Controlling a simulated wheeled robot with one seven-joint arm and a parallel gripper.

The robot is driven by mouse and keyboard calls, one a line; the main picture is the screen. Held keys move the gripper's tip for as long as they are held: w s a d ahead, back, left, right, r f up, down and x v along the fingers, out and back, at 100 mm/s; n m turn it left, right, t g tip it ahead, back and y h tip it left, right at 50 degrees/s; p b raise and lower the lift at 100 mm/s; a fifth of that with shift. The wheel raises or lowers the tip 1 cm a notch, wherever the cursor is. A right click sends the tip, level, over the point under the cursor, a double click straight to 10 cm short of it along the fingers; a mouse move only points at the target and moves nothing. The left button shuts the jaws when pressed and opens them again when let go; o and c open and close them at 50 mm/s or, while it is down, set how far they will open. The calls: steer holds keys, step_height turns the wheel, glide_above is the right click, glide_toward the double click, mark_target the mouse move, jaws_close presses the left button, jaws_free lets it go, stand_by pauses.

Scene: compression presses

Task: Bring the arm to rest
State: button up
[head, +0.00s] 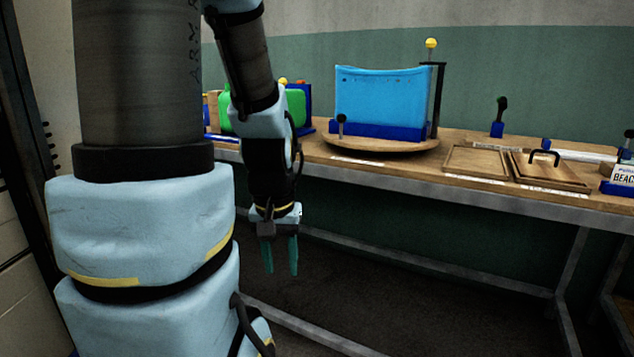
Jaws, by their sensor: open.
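My arm reaches down on the left side of the head view, with its light-blue padded links close to the camera. My gripper (281,256) hangs at the end of the arm and points downward. Its two teal fingers are a little apart and nothing shows between them. It is in front of the workbench (420,180), below the level of its top, over the dark floor. It touches nothing that I can see.
On the bench stand a blue press (382,100) on a round wooden base, a green object (295,108) partly behind my arm, a wooden board (477,161), a wooden lid with a black handle (545,160) and a lever (498,117). The floor before the bench is clear.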

step_height(320, 180, up, 18)
steer(key=p, duration=1.5)
steer(key=shift+f, duration=0.25)
